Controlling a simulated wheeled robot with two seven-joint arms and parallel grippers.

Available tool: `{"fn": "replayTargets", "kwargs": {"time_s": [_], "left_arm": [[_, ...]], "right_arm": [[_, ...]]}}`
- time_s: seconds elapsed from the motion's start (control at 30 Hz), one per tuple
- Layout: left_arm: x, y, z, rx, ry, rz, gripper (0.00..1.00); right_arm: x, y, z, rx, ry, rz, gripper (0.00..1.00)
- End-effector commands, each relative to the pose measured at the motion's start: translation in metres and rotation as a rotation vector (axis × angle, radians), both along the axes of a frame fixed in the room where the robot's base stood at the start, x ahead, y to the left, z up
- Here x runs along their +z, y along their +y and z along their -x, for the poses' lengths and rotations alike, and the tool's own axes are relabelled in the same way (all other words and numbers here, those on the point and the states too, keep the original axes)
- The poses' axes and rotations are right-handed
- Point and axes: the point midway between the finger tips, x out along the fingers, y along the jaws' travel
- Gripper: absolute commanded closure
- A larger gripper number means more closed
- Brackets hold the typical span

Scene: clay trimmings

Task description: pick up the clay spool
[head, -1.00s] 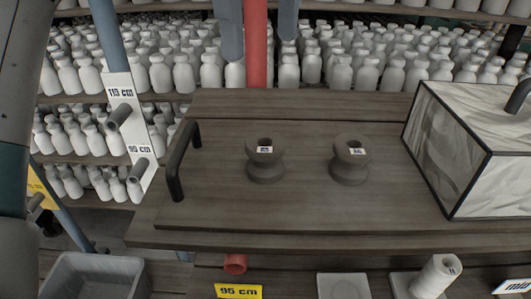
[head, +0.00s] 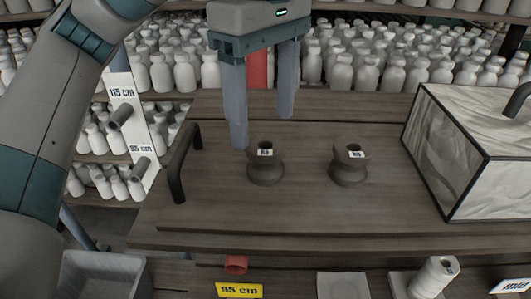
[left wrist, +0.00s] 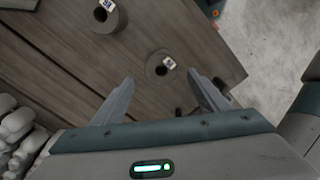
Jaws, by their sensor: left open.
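Two dark grey-brown clay spools with small white labels stand upright on a wooden board (head: 290,215). The left spool (head: 265,172) also shows in the left wrist view (left wrist: 157,80). The right spool (head: 349,170) shows there too, near the top (left wrist: 104,22). My left gripper (head: 263,131) is open and empty, with its fingers pointing down. Its fingertips are above and behind the left spool in the head view. In the left wrist view the left spool appears between and beyond the fingertips (left wrist: 160,80), apart from them. My right gripper is out of view.
A dark handle (head: 178,165) rises at the board's left end. A black-framed, white-sided box (head: 480,150) stands at the right. Shelves of white bottles fill the back. A grey bin (head: 100,275) and a white spool (head: 437,278) are below in front.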

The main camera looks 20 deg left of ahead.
Motion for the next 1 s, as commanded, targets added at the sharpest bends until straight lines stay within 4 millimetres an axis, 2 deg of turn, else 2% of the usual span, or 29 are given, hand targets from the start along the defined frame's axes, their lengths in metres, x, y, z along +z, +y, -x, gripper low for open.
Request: {"fn": "replayTargets", "kwargs": {"time_s": [0.13,0.6,0.83,1.0], "left_arm": [[-0.008,0.000,0.000,0.001,-0.001,0.001,0.32],[-0.013,-0.001,0.001,0.001,0.000,0.001,0.32],[-0.035,-0.003,0.005,-0.001,0.001,0.000,0.32],[-0.055,-0.003,0.005,0.001,0.001,0.001,0.32]], "right_arm": [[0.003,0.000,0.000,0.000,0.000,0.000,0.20],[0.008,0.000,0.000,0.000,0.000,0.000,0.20],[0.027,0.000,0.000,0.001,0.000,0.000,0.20],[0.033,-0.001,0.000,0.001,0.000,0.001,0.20]]}}
